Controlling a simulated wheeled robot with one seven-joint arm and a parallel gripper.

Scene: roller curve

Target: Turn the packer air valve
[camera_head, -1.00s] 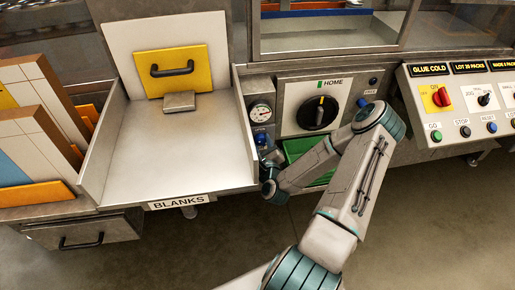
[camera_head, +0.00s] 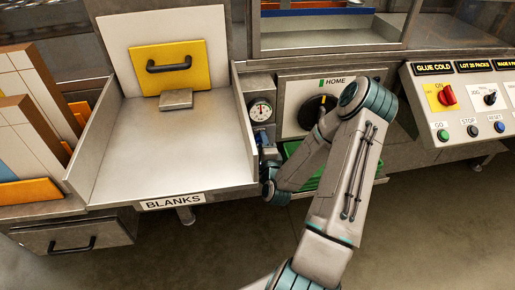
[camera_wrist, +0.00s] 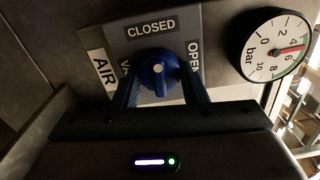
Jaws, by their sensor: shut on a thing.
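The air valve is a round blue knob (camera_wrist: 160,74) with a white dot, on a grey plate marked CLOSED, OPEN and AIR in the wrist view. My gripper (camera_wrist: 160,92) has its two blue fingers on either side of the knob, shut on it. The exact direction of the knob's pointer is hard to read. A round bar gauge (camera_wrist: 272,46) beside the plate has its red needle in the green band; it also shows in the head view (camera_head: 260,110). In the head view my arm's wrist end reaches the panel below the gauge, and the gripper's fingers are hidden.
A BLANKS tray (camera_head: 165,150) with upright walls stands left of the valve. A HOME dial panel (camera_head: 300,95) and a green tray (camera_head: 312,180) lie to the right, partly behind my arm. A control box (camera_head: 450,125) with buttons stands further right.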

